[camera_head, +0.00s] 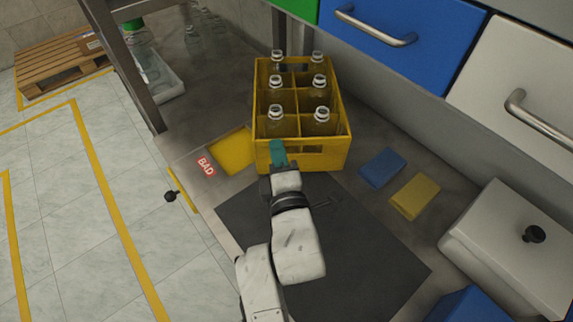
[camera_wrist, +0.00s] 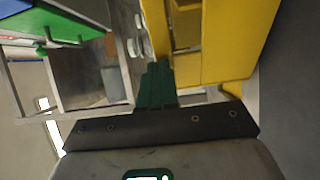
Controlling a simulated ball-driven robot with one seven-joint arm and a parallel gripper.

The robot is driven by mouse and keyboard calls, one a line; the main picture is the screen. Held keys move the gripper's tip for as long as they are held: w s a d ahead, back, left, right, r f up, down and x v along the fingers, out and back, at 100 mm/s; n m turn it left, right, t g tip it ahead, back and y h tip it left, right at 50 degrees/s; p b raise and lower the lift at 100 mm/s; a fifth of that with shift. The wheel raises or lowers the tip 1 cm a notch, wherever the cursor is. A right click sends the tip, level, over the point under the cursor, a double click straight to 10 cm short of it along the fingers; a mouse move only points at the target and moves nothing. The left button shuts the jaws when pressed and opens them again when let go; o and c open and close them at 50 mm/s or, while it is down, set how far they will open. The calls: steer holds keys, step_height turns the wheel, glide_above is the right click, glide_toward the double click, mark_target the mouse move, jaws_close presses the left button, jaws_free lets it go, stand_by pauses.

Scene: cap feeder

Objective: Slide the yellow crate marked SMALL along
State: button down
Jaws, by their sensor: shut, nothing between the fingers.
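The yellow crate (camera_head: 310,158) stands upright on the workbench, with several clear glass bottles (camera_head: 321,117) in its compartments. I cannot make out a SMALL mark on it. In the wrist view the crate's yellow wall (camera_wrist: 232,40) fills the upper right. My gripper (camera_head: 278,152) has its teal fingers shut with nothing between them. They are at the left part of the crate's near face, and I cannot tell whether they touch it. In the wrist view the shut fingers (camera_wrist: 157,85) overlap the crate's lower left edge. My arm hides part of the bench in front.
A dark mat (camera_head: 370,255) lies on the bench before the crate. A yellow patch (camera_head: 232,152) and a red BAD label (camera_head: 206,166) lie left of it. Blue (camera_head: 381,168) and yellow (camera_head: 415,196) blocks lie right, near a lidded box (camera_head: 505,245). Drawers (camera_head: 400,35) rise behind.

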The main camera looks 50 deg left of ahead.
mark_target(303, 139)
steer(key=w, duration=0.2)
steer(key=w+a, duration=0.1)
steer(key=w, duration=0.5)
steer(key=shift+a, duration=0.3)
steer(key=shift+w+a+b, duration=0.15)
steer(key=shift+w+b, duration=0.2)
steer(key=shift+w, duration=0.1)
